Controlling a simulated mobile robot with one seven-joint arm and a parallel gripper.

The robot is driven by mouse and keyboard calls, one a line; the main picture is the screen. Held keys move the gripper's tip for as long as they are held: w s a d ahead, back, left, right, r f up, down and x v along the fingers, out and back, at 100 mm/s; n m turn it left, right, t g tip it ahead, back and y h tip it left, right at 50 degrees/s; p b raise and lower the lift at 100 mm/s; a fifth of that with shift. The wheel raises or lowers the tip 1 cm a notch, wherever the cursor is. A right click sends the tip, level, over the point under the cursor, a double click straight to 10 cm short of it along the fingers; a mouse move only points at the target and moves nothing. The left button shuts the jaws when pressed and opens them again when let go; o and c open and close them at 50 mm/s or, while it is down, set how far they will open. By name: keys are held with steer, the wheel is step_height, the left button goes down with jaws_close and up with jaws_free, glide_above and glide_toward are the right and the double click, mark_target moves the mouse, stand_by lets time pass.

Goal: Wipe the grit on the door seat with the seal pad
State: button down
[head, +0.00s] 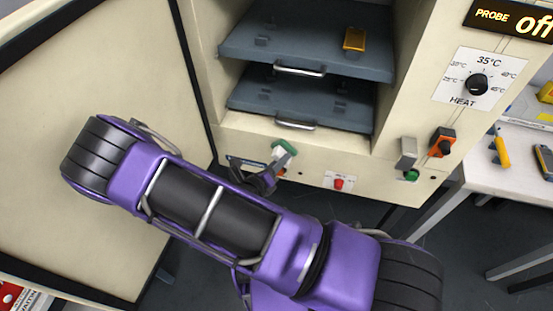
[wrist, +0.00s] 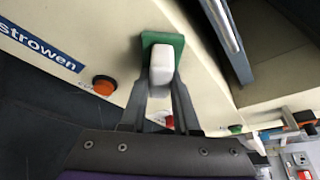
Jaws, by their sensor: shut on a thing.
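The seal pad (head: 284,148), a green pad with a white grip block, is at the cream door seat (head: 335,153) below the cabinet opening. My gripper (head: 275,168) is shut on its white block. In the wrist view the seal pad (wrist: 160,67) stands between the two fingers of my gripper (wrist: 160,82), with its green face against or very close to the cream front; I cannot tell contact for certain. I cannot make out any grit on the seat; the pad and my arm hide part of it.
The open cabinet door (head: 75,200) fills the left. Two grey shelves (head: 340,105) sit inside, with an orange object (head: 354,39) on the upper one. A red button (head: 339,184), a green button (head: 411,175) and a heat dial (head: 477,84) are on the front. A white bench (head: 480,170) stands right.

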steer(key=shift+w+a+r, duration=0.1)
steer(key=shift+w+a, duration=0.25)
steer(key=shift+a, duration=0.3)
steer(key=shift+w+a, duration=0.3)
steer(key=shift+a, duration=0.3)
steer(key=shift+w+a+r, duration=0.1)
steer(key=shift+w+a, duration=0.25)
steer(key=shift+a, duration=0.3)
steer(key=s+a, duration=0.2)
steer(key=s, duration=0.4)
steer(key=shift+f+p, duration=0.2)
steer(key=shift+p, duration=0.1)
steer(key=s, duration=0.1)
steer(key=s+a, duration=0.1)
steer(key=shift+s, duration=0.35)
